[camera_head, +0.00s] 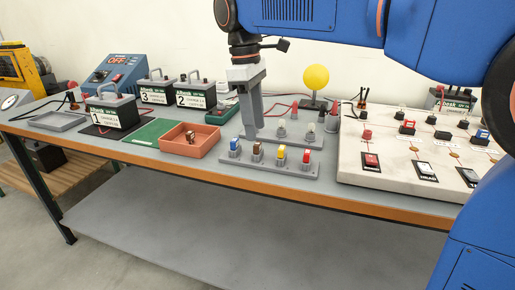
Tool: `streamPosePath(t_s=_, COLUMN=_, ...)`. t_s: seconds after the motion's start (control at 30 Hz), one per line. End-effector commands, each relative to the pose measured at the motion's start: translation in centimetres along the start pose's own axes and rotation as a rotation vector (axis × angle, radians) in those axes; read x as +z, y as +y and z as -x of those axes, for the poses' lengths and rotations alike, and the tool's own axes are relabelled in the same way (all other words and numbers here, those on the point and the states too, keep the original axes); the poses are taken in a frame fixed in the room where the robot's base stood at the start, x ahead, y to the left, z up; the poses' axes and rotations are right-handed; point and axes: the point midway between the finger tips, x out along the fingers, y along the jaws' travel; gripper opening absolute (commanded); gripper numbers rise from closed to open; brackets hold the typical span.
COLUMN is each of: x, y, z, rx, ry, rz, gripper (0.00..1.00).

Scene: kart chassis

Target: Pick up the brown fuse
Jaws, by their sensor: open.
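A grey fuse rack (270,173) lies near the front edge of the bench. In its front row stand a blue-and-white fuse (234,145), a brown fuse (257,149), a yellow fuse (281,153) and a red fuse (305,157), each upright in a grey socket. My gripper (252,136) points down, open, with its fingertips just above or behind the brown fuse. From this angle the fingers overlap each other, and I cannot tell whether they touch anything. A small brown-and-metal piece (191,136) lies in the orange tray.
The orange tray (175,147) stands left of the rack, beside a green mat (152,131) and black battery boxes (113,112). A white switch panel (390,189) fills the right. A yellow ball on a stand (315,77) is behind. My blue arm covers the upper right.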

Motion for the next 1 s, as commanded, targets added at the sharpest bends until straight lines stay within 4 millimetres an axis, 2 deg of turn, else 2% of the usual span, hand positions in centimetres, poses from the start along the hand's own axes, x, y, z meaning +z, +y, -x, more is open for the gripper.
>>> streamPosePath(t_s=0.3, x=0.2, y=-0.4, z=-3.9, rx=-0.001, ry=-0.002, rz=0.001, gripper=0.45)
streamPosePath(t_s=0.6, x=0.2, y=-0.4, z=-4.3, rx=0.0, ry=0.0, rz=0.001, gripper=0.45)
streamPosePath(t_s=0.67, x=0.2, y=-0.4, z=-4.3, rx=0.0, ry=-0.001, rz=0.001, gripper=0.33)
streamPosePath(t_s=0.8, x=0.2, y=-0.4, z=-4.3, rx=0.0, ry=-0.001, rz=0.001, gripper=0.02)
streamPosePath(t_s=1.0, x=0.2, y=-0.4, z=-4.3, rx=0.0, ry=-0.001, rz=0.001, gripper=0.02)
